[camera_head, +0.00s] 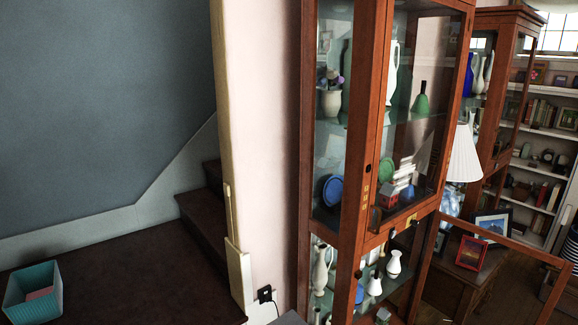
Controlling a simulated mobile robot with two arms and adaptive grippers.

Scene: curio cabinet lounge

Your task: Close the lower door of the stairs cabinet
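The stairs cabinet (352,150) is a tall reddish-brown wooden case with glass panes, right of centre, next to the staircase. Its upper door (456,110) looks shut. Its lower door (505,241) is a glazed wooden frame that stands open, swung out to the right. The lower part of this door is cut off by the bottom edge. White vases (394,264) show on the lower shelf, in the opening. Neither of my grippers is in view.
Dark stairs (205,205) and a landing with a teal bin (33,292) are at left. A wooden side table with picture frames (472,252) and a white lamp (465,155) shows behind the open door. A second cabinet (508,50) and bookshelves (545,131) stand farther right.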

